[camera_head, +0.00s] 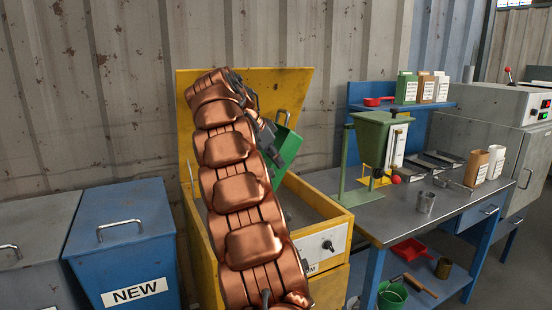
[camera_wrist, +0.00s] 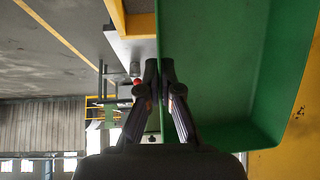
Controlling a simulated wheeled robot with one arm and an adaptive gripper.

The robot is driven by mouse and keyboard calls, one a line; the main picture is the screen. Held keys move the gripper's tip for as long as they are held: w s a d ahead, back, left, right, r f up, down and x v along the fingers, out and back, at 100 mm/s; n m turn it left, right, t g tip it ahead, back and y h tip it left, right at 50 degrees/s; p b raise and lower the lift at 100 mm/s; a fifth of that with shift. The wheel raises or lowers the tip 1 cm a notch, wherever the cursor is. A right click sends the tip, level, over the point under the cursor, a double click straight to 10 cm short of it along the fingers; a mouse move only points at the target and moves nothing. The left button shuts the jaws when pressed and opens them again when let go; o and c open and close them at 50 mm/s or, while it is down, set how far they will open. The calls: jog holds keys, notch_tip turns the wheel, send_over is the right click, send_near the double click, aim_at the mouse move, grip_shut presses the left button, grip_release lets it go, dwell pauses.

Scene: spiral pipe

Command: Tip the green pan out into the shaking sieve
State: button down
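The green pan (camera_head: 289,147) is steeply tilted above the yellow shaking sieve box (camera_head: 341,240), in front of its raised yellow lid (camera_head: 292,84). In the wrist view the pan (camera_wrist: 235,75) fills the right half, and the part of its surface that shows is bare green. My gripper (camera_wrist: 159,68) has its two fingers closed on either side of the pan's wall. In the head view my gripper (camera_head: 268,132) is partly hidden behind my copper arm. The arm also hides the left part of the sieve box. Grey shows inside the box at the right.
A blue bin marked NEW (camera_head: 125,255) and a grey bin (camera_head: 32,252) stand left of the sieve.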

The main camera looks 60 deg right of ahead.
aim_at(288, 167)
jog(key=d+f+y+p, duration=0.1)
jog(key=s+d+f+t+y+p, duration=0.1)
jog(key=p, duration=0.1)
jog(key=f+t+y+p, duration=0.1)
jog(key=y, duration=0.1)
jog(key=shift+s+d+p, duration=0.25)
jog(key=shift+d+p, duration=0.15)
jog(key=shift+d+f+t+y, duration=0.1)
jog(key=shift+f+t+y, duration=0.2)
jog(key=shift+d+r+p, duration=0.1)
jog(key=shift+r+p, duration=0.25)
jog(key=shift+p, duration=0.7)
jog(key=y+p, duration=0.1)
jog(key=p, duration=0.2)
jog(key=d+t+y+p, duration=0.1)
jog(key=p, duration=0.3)
jog(key=shift+s+r+t+y, duration=0.3)
jog(key=shift+s+y, duration=0.05)
jog(key=shift+y, duration=0.05)
jog(key=p, duration=0.3)
jog(key=y+p, duration=0.1)
jog(key=p, duration=0.2)
jog(key=shift+s+d+r+t+p, duration=0.2)
jog(key=shift+s+d+t+p, duration=0.05)
jog(key=shift+d+t+p, duration=0.1)
